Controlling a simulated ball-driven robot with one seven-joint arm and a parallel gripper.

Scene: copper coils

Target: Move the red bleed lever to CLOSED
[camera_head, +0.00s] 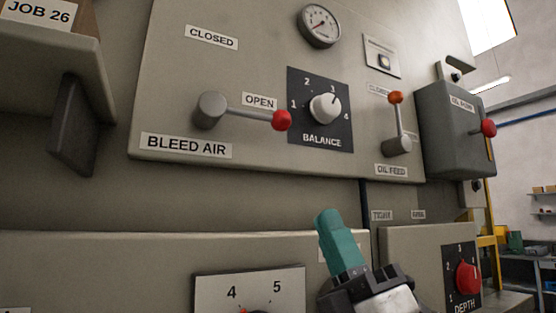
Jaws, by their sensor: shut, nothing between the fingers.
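The bleed lever (245,113) is on the grey panel above the BLEED AIR label (186,145). Its grey hub is at the left, and its thin arm points right, tilted slightly down, ending in a red ball knob (282,120). The arm lies just below the OPEN label (259,101). The CLOSED label (211,38) is higher up, above the hub. My gripper (328,216) has teal fingers, shut and empty. It is below the panel, lower and to the right of the red knob, apart from it.
The BALANCE dial (325,107) sits close to the right of the red knob. An oil feed lever (397,124) with an orange knob stands upright farther right. A grey box (455,130) with a red knob is at the right. A shelf (50,65) juts out at upper left.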

